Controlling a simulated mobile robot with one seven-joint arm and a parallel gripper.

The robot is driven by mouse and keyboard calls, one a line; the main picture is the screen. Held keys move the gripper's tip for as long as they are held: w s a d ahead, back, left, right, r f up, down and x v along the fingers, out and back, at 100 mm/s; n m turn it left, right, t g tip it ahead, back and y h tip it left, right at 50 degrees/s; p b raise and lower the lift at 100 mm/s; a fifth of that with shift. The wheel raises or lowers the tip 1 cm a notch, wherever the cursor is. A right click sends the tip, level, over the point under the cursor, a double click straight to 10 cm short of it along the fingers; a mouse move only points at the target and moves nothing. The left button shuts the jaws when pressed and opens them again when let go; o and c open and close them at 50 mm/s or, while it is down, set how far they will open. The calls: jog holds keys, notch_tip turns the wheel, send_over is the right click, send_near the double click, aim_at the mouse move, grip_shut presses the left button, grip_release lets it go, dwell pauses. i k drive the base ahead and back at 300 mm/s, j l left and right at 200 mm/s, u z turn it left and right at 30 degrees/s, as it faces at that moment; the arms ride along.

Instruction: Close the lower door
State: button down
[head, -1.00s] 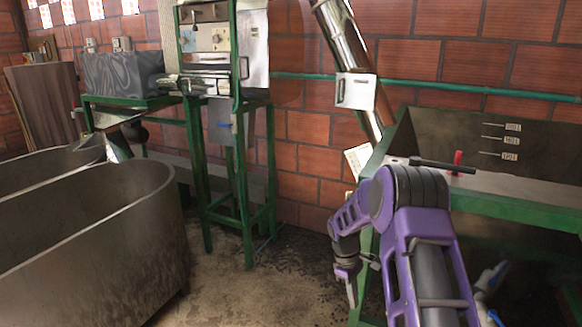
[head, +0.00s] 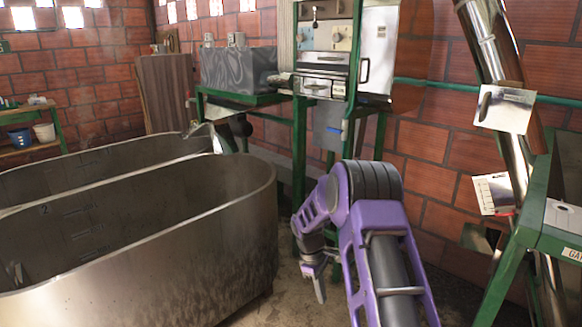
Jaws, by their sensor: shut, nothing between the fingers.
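The shiny metal elevator tube (head: 486,52) slants down along the brick wall at the right. An upper metal door with a dark handle (head: 504,109) is on the tube. A lower, pale door panel (head: 493,194) sticks out to the left of the tube and looks open. My gripper (head: 319,288) hangs low in the middle of the picture, pointing down, shut and empty. It is left of the lower door and well apart from it, touching nothing I can see.
A large grey metal tank (head: 150,245) fills the left front. A green-framed machine with a control panel (head: 330,40) stands behind my arm. A green metal frame (head: 520,235) stands at the right edge. Some bare floor shows between the tank and that frame.

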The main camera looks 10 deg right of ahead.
aim_at(481, 239)
jog(key=i+j+z, duration=0.15)
jog(key=i, duration=0.35)
jog(key=i+j+z, duration=0.15)
jog(key=i, duration=0.35)
jog(key=i+z, duration=0.4)
jog(key=i+j+z, duration=0.1)
jog(key=i+z, duration=0.3)
jog(key=i, duration=0.15)
jog(key=i+z, duration=0.5)
jog(key=i+j+z, duration=0.15)
jog(key=i+z, duration=0.3)
jog(key=i+j+z, duration=0.3)
jog(key=z, duration=0.2)
